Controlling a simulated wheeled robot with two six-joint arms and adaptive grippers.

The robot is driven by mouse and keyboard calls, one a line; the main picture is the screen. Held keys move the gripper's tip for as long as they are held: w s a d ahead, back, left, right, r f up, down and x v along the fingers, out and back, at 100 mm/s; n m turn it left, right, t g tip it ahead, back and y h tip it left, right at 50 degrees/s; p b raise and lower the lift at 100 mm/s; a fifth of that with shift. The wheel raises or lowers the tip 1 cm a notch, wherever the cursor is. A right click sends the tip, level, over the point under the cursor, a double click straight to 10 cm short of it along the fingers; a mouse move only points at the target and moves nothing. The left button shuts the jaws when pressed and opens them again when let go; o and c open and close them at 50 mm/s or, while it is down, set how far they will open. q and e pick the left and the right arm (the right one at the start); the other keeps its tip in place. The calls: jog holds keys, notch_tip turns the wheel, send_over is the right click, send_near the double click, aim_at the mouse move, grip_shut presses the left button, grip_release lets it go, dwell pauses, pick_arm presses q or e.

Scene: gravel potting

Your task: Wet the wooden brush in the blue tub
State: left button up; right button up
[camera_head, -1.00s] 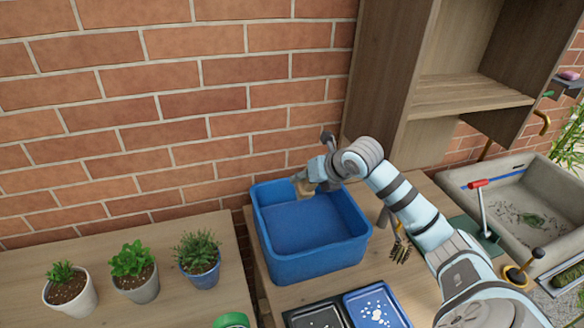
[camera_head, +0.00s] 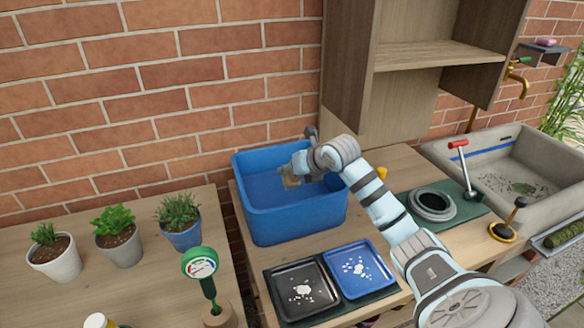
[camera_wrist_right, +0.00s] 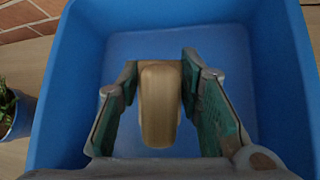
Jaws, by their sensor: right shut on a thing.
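The blue tub (camera_head: 295,222) stands on the wooden bench, against the brick wall. My right gripper (camera_head: 294,172) is over the tub's opening and is shut on the wooden brush (camera_head: 290,182). In the right wrist view, the pale wooden brush (camera_wrist_right: 159,105) sits between the two green-padded fingers, with the tub (camera_wrist_right: 62,90) around it. The brush's far end is hidden, and I cannot tell whether it touches water. The tub's inside looks plain blue. My left gripper is not in view.
Black (camera_head: 302,288) and blue (camera_head: 358,268) trays with white bits lie in front of the tub. Three potted plants (camera_head: 120,246) and a green-rimmed gauge (camera_head: 200,264) are at left. A stone sink (camera_head: 480,152) is at right; a wooden shelf (camera_head: 440,54) rises behind.

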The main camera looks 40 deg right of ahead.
jog(key=shift+a, duration=0.1)
jog(key=shift+w+f, duration=0.1)
jog(key=shift+w, duration=0.1)
jog(key=shift+w+f, duration=0.1)
jog(key=shift+w, duration=0.2)
jog(key=shift+s, duration=0.2)
notch_tip(320, 180, up, 10)
jog(key=p, duration=0.8)
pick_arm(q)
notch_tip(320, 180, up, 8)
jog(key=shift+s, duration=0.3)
pick_arm(e)
jog(key=shift+f, duration=0.15)
dwell(0.6)
